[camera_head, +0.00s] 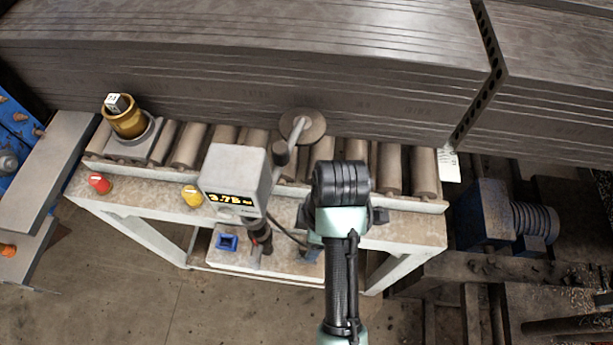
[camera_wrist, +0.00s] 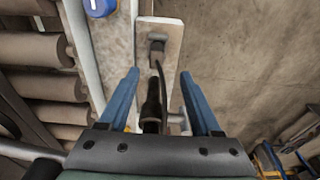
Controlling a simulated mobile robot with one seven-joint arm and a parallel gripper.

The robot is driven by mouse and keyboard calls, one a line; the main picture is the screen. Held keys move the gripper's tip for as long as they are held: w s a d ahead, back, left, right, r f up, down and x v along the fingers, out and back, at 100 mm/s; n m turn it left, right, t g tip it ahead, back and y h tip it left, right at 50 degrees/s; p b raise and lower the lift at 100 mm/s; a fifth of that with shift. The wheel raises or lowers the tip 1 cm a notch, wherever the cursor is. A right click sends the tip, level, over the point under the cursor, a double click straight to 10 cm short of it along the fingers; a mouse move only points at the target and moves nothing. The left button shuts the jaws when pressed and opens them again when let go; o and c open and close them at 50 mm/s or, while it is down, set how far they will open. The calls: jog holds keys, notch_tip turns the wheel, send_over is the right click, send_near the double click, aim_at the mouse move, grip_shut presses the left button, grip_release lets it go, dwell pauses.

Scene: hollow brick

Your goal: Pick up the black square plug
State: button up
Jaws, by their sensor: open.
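A small black block, which looks like the black square plug (camera_wrist: 157,45), sits on a pale lower shelf (camera_wrist: 172,32) in the wrist view. A thin dark cable shows just below it in the picture. My gripper (camera_wrist: 158,84) is open, with its two blue fingers apart. The plug lies beyond the fingertips, in line with the gap, and nothing appears gripped. A dark upright object (camera_wrist: 152,108) shows between the fingers, apparently further down.
A grey display box (camera_head: 233,178) stands on the bench left of my arm. A blue square piece (camera_head: 227,242) sits on the lower shelf. Red (camera_head: 99,183) and yellow (camera_head: 192,195) knobs line the bench edge. Rollers (camera_head: 188,146) and stacked sheets (camera_head: 230,90) lie behind. Floor in front is open.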

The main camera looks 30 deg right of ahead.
aim_at(307, 248)
jog(key=f, duration=0.3)
jog(key=shift+w+a+p, duration=0.2)
jog(key=shift+w+p, duration=0.1)
jog(key=shift+p, duration=0.05)
jog(key=shift+s+f+p, duration=0.15)
jog(key=shift+f+p, duration=0.15)
jog(key=shift+f, duration=0.3)
jog(key=shift+w+a+f+p, duration=0.1)
jog(key=shift+w+f+p, duration=0.2)
jog(key=shift+f, duration=0.9)
jog(key=shift+w+a+f+p, duration=0.1)
jog(key=shift+f+p, duration=0.3)
jog(key=shift+f, duration=0.75)
jog(key=shift+c, duration=0.2)
grip_shut()
